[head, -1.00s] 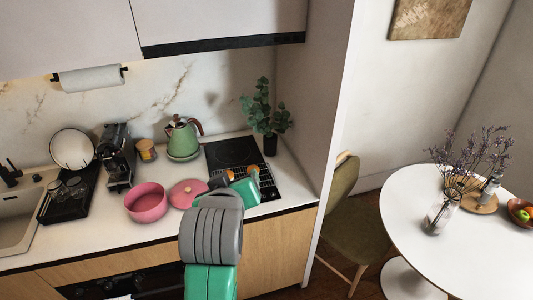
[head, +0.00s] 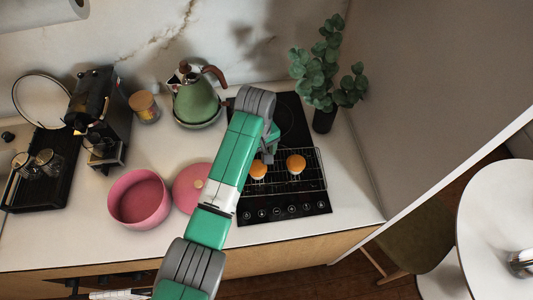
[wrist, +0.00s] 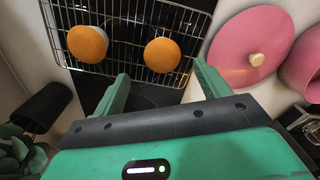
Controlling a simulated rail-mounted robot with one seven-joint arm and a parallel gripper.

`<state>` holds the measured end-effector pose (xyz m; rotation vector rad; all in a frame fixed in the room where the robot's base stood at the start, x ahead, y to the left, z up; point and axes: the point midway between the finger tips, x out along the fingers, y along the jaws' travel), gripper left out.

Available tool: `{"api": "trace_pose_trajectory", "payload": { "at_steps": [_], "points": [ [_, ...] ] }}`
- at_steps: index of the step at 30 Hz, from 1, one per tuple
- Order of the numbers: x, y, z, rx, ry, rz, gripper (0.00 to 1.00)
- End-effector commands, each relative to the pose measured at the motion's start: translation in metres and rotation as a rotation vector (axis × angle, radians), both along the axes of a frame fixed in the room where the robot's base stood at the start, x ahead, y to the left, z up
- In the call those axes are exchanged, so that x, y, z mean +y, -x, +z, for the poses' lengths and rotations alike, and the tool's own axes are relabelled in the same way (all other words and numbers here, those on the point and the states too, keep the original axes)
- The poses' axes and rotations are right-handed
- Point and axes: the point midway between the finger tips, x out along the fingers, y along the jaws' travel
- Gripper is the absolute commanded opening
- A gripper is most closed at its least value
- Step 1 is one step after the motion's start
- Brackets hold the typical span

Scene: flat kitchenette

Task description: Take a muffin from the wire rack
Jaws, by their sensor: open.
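Two round muffins with orange-brown tops sit on the wire rack (head: 313,181), which lies over the black hob. In the head view the right muffin (head: 296,164) is clear, and the left muffin (head: 258,171) is partly behind my arm. In the wrist view, one muffin (wrist: 87,43) is at the upper left and the other muffin (wrist: 162,55) is near the middle, just beyond my fingertips. The wire rack (wrist: 125,70) spreads under both. My gripper (wrist: 163,85) is open and empty, apart from the muffins; in the head view it is mostly hidden by my arm.
A pink pot (head: 139,199) and its pink lid (head: 192,187) stand left of the hob. A green kettle (head: 195,100) is behind them. A leafy plant (head: 325,75) in a dark pot stands at the hob's back right, near the side wall.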

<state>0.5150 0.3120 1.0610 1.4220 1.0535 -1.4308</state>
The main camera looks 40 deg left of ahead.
Motion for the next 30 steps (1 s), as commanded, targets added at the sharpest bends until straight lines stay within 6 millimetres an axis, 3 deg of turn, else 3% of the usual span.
{"api": "trace_pose_trajectory", "payload": {
  "at_steps": [11,19,27,30],
  "points": [
    [0.001,0.0,-0.029,-0.002,0.0,-0.002,0.75],
    [0.004,0.001,-0.073,-0.003,-0.002,-0.003,0.75],
    [0.004,0.0,-0.077,-0.004,-0.002,-0.003,0.75],
    [0.004,0.0,-0.077,-0.004,-0.002,-0.003,0.55]
  ]
}}
